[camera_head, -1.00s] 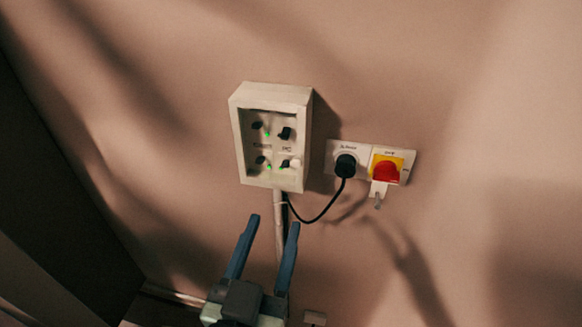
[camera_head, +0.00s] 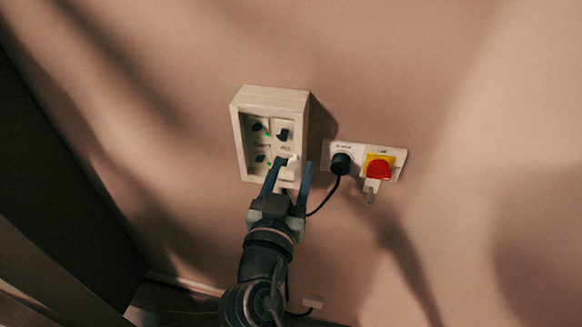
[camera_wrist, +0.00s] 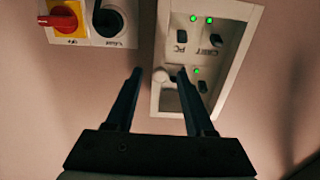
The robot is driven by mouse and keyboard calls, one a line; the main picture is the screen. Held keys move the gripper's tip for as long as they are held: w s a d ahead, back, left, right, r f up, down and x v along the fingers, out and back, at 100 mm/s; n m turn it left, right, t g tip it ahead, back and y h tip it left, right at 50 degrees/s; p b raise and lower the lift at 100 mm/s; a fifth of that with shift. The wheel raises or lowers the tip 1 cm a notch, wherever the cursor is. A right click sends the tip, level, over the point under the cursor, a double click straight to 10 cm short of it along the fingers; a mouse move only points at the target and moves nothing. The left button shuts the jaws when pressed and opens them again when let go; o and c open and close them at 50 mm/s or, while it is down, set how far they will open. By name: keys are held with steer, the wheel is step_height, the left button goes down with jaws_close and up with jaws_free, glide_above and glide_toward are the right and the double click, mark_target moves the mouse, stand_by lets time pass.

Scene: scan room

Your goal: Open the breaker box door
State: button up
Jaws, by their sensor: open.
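The cream breaker box (camera_head: 272,97) is fixed to the wall, its front rim framing several black switches and green lights. It also shows in the wrist view (camera_wrist: 164,40). I cannot make out a separate door panel; the front may be a clear cover. A pale knob (camera_wrist: 168,92) sits at the box's edge, low on the right in the head view. My gripper (camera_head: 294,163) is open with its blue fingers at the box's lower right. In the wrist view, the fingers (camera_wrist: 159,72) lie either side of the knob, one overlapping the box front. Contact cannot be told.
Right of the box, a wall plate carries a black plug (camera_head: 341,163) with a hanging cable and a red-and-yellow rotary switch (camera_head: 379,167). The wall (camera_head: 430,80) above and to the right is bare. A dark panel (camera_head: 60,190) stands at the left.

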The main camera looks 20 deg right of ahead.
jaws_close()
stand_by(1.4)
